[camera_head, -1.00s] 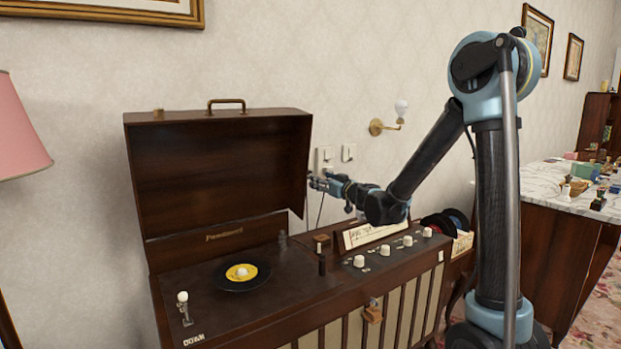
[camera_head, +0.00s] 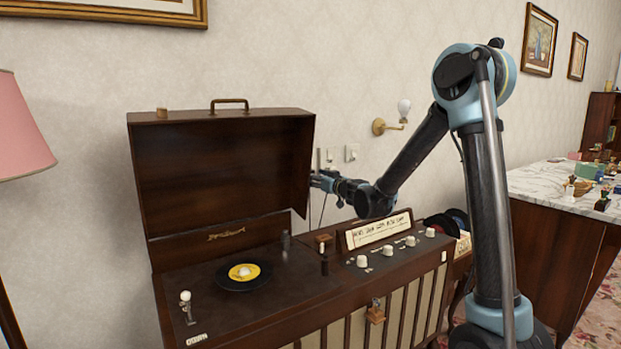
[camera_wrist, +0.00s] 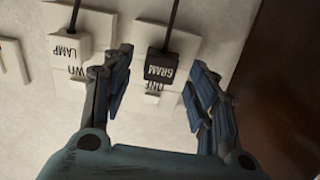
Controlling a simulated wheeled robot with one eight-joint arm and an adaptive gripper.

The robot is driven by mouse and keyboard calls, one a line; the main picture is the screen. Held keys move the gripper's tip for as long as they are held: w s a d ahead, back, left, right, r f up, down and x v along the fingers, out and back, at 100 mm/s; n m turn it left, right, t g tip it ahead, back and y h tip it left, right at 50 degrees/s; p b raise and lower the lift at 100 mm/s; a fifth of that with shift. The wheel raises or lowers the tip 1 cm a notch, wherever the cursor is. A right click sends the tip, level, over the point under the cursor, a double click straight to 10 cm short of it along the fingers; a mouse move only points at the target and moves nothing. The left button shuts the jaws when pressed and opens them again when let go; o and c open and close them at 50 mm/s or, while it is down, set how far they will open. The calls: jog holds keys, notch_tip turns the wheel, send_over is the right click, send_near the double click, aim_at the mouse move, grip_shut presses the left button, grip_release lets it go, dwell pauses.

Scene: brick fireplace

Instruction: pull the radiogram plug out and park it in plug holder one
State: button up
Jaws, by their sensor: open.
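The radiogram plug, a dark block marked GRAM (camera_wrist: 161,66), sits in a white wall socket (camera_wrist: 188,48) with its cord running up the wrist view. My gripper (camera_wrist: 160,60) is open, with one finger on either side of the GRAM plug; I cannot tell whether either finger touches it. In the head view my gripper (camera_head: 322,181) is at the wall by the right edge of the radiogram's raised lid (camera_head: 220,165), which partly hides it. The plug is too small to make out there. I cannot identify plug holder one in either view.
A white plug marked LAMP (camera_wrist: 70,46) sits in a socket just left of my left finger. A brown surface (camera_wrist: 285,80) stands close on the right in the wrist view. The radiogram's control panel (camera_head: 385,262) lies below my arm. A wall lamp (camera_head: 392,121) is above it.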

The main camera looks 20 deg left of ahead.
jog(key=shift+x, duration=1.5)
grip_shut()
jog(key=shift+s+d, duration=0.15)
jog(key=shift+v, duration=2.85)
